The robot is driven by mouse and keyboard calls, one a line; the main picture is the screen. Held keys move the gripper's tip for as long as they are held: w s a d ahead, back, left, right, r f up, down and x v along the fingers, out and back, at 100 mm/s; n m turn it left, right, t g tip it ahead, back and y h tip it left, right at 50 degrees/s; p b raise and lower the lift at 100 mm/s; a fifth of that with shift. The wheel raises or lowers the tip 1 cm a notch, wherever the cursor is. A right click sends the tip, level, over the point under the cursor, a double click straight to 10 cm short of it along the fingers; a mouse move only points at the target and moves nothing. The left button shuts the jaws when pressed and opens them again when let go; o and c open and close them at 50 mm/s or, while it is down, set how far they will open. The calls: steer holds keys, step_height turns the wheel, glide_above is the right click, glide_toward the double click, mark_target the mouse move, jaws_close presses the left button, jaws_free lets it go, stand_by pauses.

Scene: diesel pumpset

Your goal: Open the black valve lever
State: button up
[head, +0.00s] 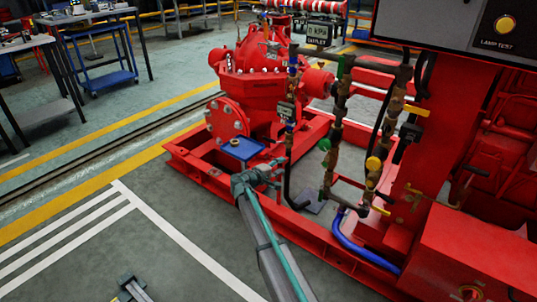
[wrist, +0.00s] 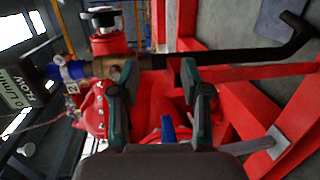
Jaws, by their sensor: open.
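My gripper (head: 270,176) is open in front of the left pipe stack on the red frame. In the wrist view its two dark fingers (wrist: 157,82) stand apart with nothing held between them. A long black bar or pipe (wrist: 240,55) runs from a brass fitting (wrist: 105,67) to a bent end at the right, beyond the fingertips. It also shows as a dark vertical piece in the head view (head: 287,187), beside my gripper. I cannot tell whether it is the valve lever; no other black lever is clear.
A red pump (head: 262,75) stands behind my gripper, with a blue plate (head: 240,149) near it. Brass piping with green (head: 324,145) and yellow (head: 374,163) parts stands to the right. A blue hose (head: 360,250) lies low.

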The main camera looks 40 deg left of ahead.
mark_target(268, 140)
steer(key=s+a+r+n+t+y+b, duration=0.1)
steer(key=s+a+r, duration=0.15)
steer(key=a, duration=0.25)
steer(key=s+a+r+n+t+y+b, duration=0.1)
steer(key=s+a+r, duration=0.15)
steer(key=a, duration=0.35)
steer(key=shift+m, duration=0.3)
steer(key=w+b, duration=0.1)
steer(key=w, duration=0.4)
steer(key=w+b, duration=0.2)
steer(key=w, duration=0.3)
steer(key=shift+a+r, duration=0.1)
steer(key=shift+r, duration=0.1)
steer(key=shift+w+r+b, duration=0.1)
steer(key=shift+w+b, duration=0.2)
steer(key=shift+w, duration=0.1)
jaws_close()
